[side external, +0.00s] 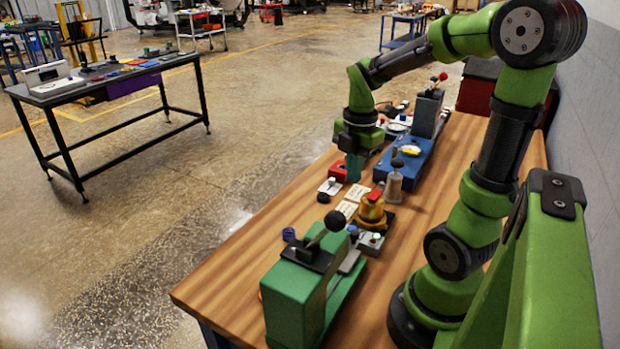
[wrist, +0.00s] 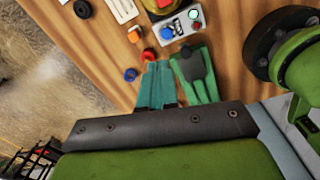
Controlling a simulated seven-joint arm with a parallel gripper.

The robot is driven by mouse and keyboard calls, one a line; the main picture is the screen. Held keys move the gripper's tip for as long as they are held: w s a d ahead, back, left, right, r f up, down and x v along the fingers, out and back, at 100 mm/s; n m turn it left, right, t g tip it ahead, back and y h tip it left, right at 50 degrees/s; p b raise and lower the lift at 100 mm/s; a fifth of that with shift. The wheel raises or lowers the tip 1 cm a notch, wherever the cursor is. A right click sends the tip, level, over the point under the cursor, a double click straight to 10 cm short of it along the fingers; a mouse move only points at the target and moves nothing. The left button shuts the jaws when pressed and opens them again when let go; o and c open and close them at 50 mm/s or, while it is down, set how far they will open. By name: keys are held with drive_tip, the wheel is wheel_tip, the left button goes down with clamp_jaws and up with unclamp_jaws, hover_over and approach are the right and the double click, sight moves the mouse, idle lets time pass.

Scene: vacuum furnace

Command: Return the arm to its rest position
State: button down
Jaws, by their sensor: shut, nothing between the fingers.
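My gripper (side external: 355,170) hangs from the green arm, fingers down, above the far half of the wooden bench (side external: 235,285). Its teal fingers are together with nothing between them. They look close to the red block (side external: 338,172), but I cannot tell whether they touch it. In the wrist view, the teal fingers (wrist: 157,86) show beyond the dark edge of the wrist, pointing over the bench. My arm is bent, reaching from its base at the right side of the bench out toward the far part.
A blue fixture (side external: 405,165) and a grey upright device (side external: 427,112) stand beyond the gripper. A yellow-and-red button unit (side external: 371,208) and a green machine with a black lever (side external: 295,295) stand nearer. A grey wall (side external: 590,120) borders the right side.

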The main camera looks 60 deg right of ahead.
drive_tip(key=a+r+m+t, duration=0.2)
drive_tip(key=a+m, duration=0.4)
drive_tip(key=a+r+m+t+y, duration=0.1)
drive_tip(key=a+r+m+t, duration=0.1)
drive_tip(key=a+m, duration=0.3)
drive_tip(key=a+r+m+t+y, duration=0.1)
drive_tip(key=a+r+m+t, duration=0.1)
drive_tip(key=a+m, duration=0.4)
drive_tip(key=shift+s+a+r+m+t, duration=0.1)
drive_tip(key=shift+a+r+m+t, duration=0.1)
drive_tip(key=shift+r+m, duration=0.25)
drive_tip(key=shift+s+a+r+m+t, duration=0.1)
drive_tip(key=shift+r+m+t, duration=0.15)
drive_tip(key=shift+m, duration=0.3)
